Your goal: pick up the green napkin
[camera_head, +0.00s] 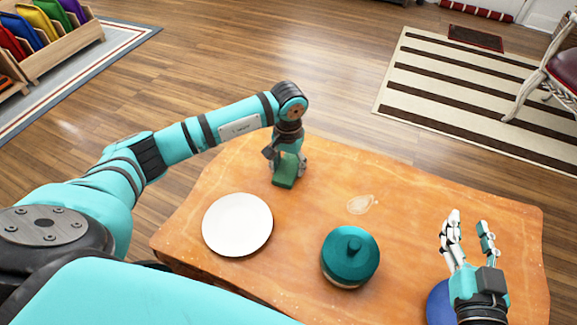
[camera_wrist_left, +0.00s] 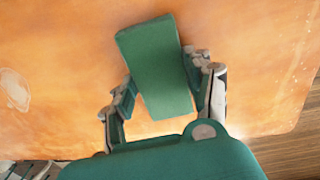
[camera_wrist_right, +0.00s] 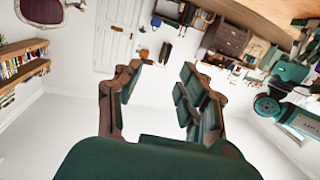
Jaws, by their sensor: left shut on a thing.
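The green napkin (camera_wrist_left: 158,70) is a folded dark green rectangle between the fingers of my left gripper (camera_wrist_left: 162,98) in the left wrist view. In the head view, my left gripper (camera_head: 287,165) is at the far edge of the wooden table, with the napkin (camera_head: 286,176) at its fingertips. The left fingers are shut on the napkin. I cannot tell whether it touches the tabletop. My right gripper (camera_head: 468,228) is open and empty above the table's right side, fingers pointing up; the right wrist view shows its fingers (camera_wrist_right: 160,92) apart with nothing between them.
The wooden table (camera_head: 300,225) holds a white plate (camera_head: 238,224) at left and a teal lidded pot (camera_head: 350,257) near the front. A blue round thing (camera_head: 440,303) is partly hidden by my right gripper. A pale spoon-like shape (camera_head: 361,204) lies mid-table. A chair (camera_head: 550,75) stands far right.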

